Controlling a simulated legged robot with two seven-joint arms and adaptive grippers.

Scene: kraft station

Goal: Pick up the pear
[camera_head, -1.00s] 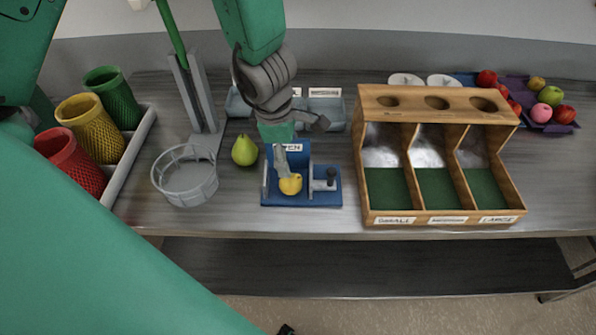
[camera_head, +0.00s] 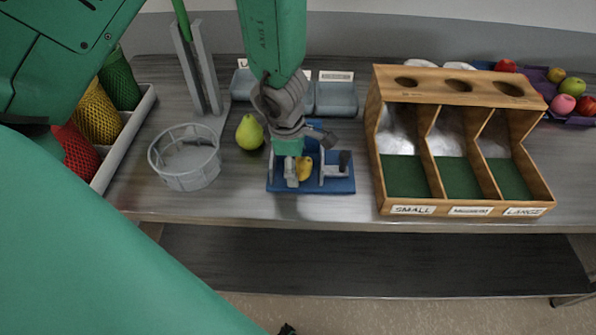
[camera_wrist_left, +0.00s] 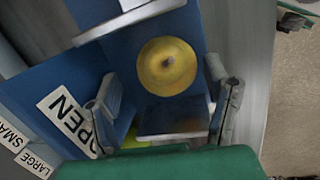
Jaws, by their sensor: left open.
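A green pear (camera_head: 249,134) stands on the table just left of a blue fixture (camera_head: 338,185). A smaller yellow fruit (camera_head: 304,169) sits in the fixture, partly hidden by my left gripper; its kind is unclear. In the left wrist view this yellow fruit (camera_wrist_left: 167,66) looks round, with a dark spot on top. My left gripper (camera_head: 293,174) is open and points down over the fixture. In the wrist view its fingers (camera_wrist_left: 164,100) are spread, with the yellow fruit just beyond them. A yellow-green patch near the left finger is too hidden to identify. My right gripper is not in view.
A grey round basket (camera_head: 184,178) stands left of the pear. A wooden sorter (camera_head: 425,209) with three green-floored bays stands right. Grey bins (camera_head: 336,96) stand behind the fixture. Red, yellow and green mesh cups are at left, and fruit trays at back right.

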